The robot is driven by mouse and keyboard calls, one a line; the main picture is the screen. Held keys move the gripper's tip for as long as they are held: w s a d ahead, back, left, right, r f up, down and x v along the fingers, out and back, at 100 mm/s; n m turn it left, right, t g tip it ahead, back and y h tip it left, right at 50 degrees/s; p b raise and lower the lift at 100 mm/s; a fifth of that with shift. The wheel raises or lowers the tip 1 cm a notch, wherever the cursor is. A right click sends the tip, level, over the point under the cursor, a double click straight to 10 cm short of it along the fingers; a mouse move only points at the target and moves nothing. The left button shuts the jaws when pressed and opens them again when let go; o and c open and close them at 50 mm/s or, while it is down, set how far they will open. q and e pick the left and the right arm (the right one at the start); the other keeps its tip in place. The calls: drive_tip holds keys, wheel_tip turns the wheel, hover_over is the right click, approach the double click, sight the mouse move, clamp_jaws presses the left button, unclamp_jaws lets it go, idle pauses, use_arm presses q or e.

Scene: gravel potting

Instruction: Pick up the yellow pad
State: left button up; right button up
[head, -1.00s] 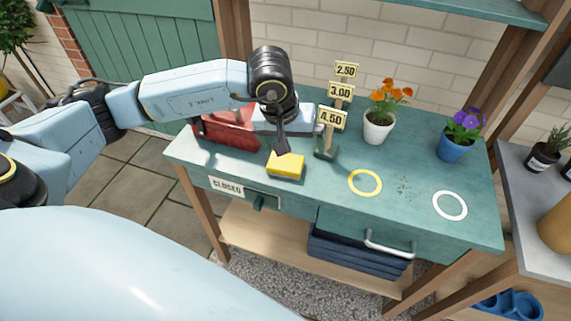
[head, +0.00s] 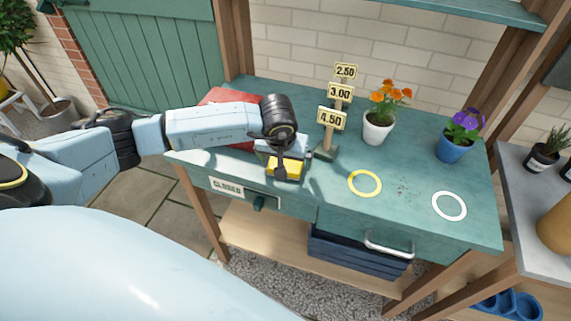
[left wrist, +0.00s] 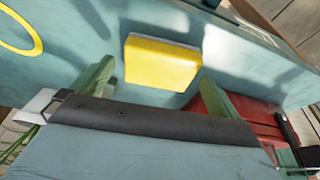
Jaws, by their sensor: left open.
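The yellow pad (head: 285,171) lies on the green bench top near its front edge, left of the yellow ring. My left gripper (head: 285,160) is right over it, pointing down, and partly hides it. In the left wrist view the yellow pad (left wrist: 162,63) shows just beyond the fingertips of my left gripper (left wrist: 156,76), which are spread wide with nothing held between them. I cannot tell exactly how high the fingertips are above the bench. My right gripper is not in view.
A red container (head: 228,97) stands behind my left arm. Price signs (head: 332,119) stand just right of the gripper. An orange-flower pot (head: 378,127) and a blue pot (head: 454,147) are farther right. The bench around the yellow ring (head: 351,190) and white ring (head: 436,210) is clear.

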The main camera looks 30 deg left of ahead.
use_arm(q)
drive_tip(key=shift+x, duration=0.9)
drive_tip(key=shift+w, duration=0.1)
drive_tip(key=shift+c, duration=0.3)
drive_tip(key=c, duration=0.9)
drive_tip(key=shift+o, duration=0.2)
wheel_tip(320, 180, up, 10)
